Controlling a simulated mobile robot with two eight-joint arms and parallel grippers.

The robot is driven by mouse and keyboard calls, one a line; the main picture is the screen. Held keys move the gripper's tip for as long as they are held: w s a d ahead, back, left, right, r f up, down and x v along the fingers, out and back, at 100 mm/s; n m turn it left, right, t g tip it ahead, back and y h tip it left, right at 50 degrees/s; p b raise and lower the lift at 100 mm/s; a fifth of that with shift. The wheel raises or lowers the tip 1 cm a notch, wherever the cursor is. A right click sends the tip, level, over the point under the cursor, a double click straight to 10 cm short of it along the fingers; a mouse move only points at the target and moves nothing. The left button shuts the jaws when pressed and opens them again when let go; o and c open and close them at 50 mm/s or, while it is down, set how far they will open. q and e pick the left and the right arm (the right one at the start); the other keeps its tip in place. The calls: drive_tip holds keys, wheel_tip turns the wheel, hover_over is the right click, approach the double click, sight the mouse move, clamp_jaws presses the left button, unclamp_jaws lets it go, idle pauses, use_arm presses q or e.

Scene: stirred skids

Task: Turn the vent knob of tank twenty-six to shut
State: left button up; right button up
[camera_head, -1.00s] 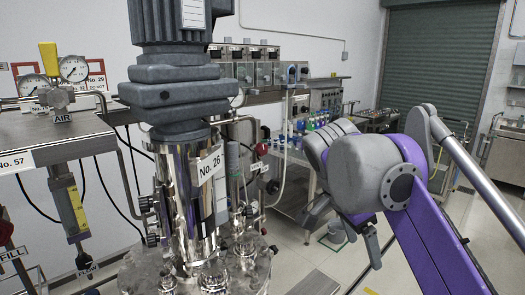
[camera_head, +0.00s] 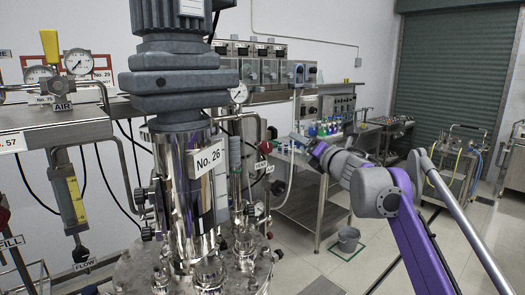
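Tank twenty-six (camera_head: 206,190) is a shiny steel vessel with a "No. 26" plate (camera_head: 208,159) and a grey motor on top. To the right of its column, a small tag (camera_head: 258,166) that seems to read "VENT" hangs near a red knob (camera_head: 266,148). A dark knob (camera_head: 277,187) sits lower, on the same side; I cannot tell which knob the tag belongs to, or its setting. My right arm comes in from the right, its dark end (camera_head: 318,152) apart from the red knob, to its right in the picture. Its fingers are not clear. My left gripper is not in view.
Gauges and an "AIR" valve (camera_head: 60,88) with a yellow handle stand on a steel shelf at left, above a flow meter (camera_head: 70,205). A steel bench with bottles (camera_head: 328,127) and a grey bucket (camera_head: 349,239) are behind.

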sight(268, 146)
drive_tip(key=w+a+n+g+y, duration=0.1)
drive_tip(key=w+a+n, duration=0.1)
drive_tip(key=a+n, duration=0.1)
drive_tip(key=w+a+f+n+g+y+p, duration=0.1)
drive_tip(key=w+a+n+y, duration=0.1)
drive_tip(key=a+n, duration=0.1)
drive_tip(key=w+a+f+n+y+p, duration=0.1)
drive_tip(key=w+a+n+y, duration=0.1)
drive_tip(key=a+n, duration=0.1)
drive_tip(key=shift+w+a+n+g, duration=0.25)
drive_tip(key=shift+a+n+g, duration=0.15)
drive_tip(key=shift+n, duration=0.4)
drive_tip(key=shift+w+a+f, duration=0.2)
drive_tip(key=shift+w+a, duration=0.1)
drive_tip(key=shift+w, duration=0.1)
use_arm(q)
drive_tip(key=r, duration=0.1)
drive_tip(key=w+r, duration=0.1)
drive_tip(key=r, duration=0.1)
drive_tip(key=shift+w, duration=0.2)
use_arm(e)
drive_tip(key=shift+c, duration=0.7)
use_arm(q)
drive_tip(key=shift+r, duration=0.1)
use_arm(e)
clamp_jaws()
